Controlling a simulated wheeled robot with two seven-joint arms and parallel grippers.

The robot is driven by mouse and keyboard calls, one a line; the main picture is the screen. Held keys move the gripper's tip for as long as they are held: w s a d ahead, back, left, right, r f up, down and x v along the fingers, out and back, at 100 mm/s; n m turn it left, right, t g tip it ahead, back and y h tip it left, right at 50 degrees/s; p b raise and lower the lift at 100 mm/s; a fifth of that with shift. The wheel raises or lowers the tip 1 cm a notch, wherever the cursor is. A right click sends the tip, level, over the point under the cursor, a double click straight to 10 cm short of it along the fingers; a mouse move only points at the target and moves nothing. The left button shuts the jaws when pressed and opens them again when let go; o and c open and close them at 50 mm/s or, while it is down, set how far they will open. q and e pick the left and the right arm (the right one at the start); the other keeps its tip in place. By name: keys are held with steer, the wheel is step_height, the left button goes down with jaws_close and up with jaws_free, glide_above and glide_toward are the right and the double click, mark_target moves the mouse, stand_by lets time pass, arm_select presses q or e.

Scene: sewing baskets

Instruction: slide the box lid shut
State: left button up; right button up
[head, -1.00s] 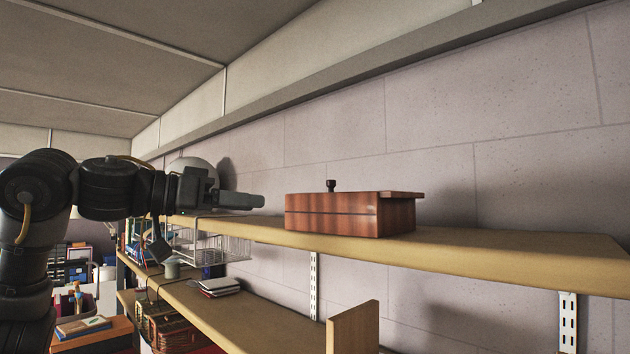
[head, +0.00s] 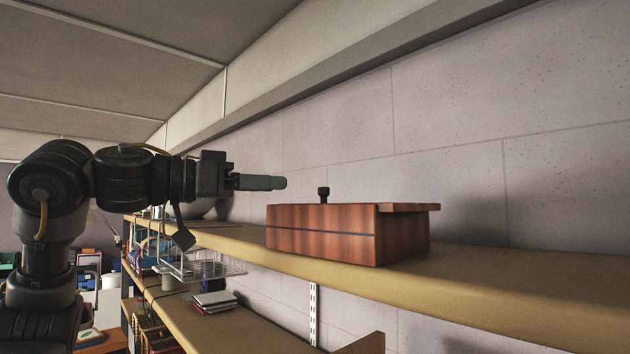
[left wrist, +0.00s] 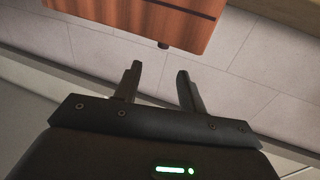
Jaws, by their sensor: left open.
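A reddish-brown wooden box (head: 320,237) sits on the upper shelf. Its flat lid (head: 409,207) juts out past the box's right end, and a small dark knob (head: 323,194) stands up from the lid toward the left. My left gripper (head: 281,183) is level with the knob, to its left and apart from it. In the left wrist view my left gripper (left wrist: 158,68) is open with nothing between its fingers. The box (left wrist: 150,15) and the knob (left wrist: 164,45) show beyond the fingertips there. My right gripper is not in view.
The wooden shelf (head: 500,288) runs along a block wall (head: 440,110). A lower shelf (head: 255,322) holds books (head: 214,299). The shelf right of the box is clear.

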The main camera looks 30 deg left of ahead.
mark_target(319, 188)
arm_select(q)
steer(key=p+x, duration=0.3)
steer(key=x, duration=0.5)
steer(key=shift+w+a, duration=0.15)
steer(key=shift+w, duration=0.1)
steer(key=shift+w+d, duration=0.15)
steer(key=shift+d, duration=0.1)
steer(key=shift+p, duration=0.3)
steer(key=shift+a, duration=0.15)
jaws_close()
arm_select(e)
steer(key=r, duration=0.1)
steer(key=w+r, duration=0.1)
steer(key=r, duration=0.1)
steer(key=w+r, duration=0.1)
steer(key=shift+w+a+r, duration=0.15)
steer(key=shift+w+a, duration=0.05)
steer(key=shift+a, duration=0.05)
